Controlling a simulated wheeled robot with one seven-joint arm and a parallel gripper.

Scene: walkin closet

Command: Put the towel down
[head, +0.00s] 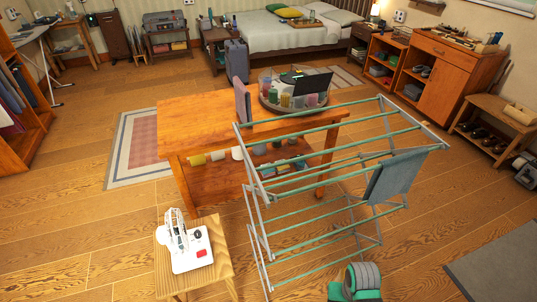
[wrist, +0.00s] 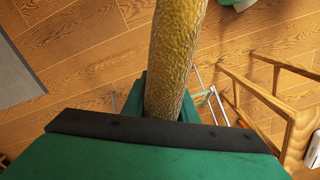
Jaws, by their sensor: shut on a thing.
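My gripper (head: 356,287), green and grey, shows at the bottom edge of the head view, to the right of the low stool. In the wrist view my gripper (wrist: 160,108) is shut on a long, gold-yellow, textured thing, which appears to be the towel (wrist: 176,50). The towel stretches from the jaws to the top edge of the wrist view, above the wooden floor. Its lower end is hidden by the gripper. I cannot make out the held towel in the head view.
A drying rack (head: 318,185) with green bars stands just beyond my gripper, a blue-grey cloth (head: 393,177) over its right side. Behind is an orange wooden table (head: 195,122) with a round tray. A stool (head: 170,270) holds a white device.

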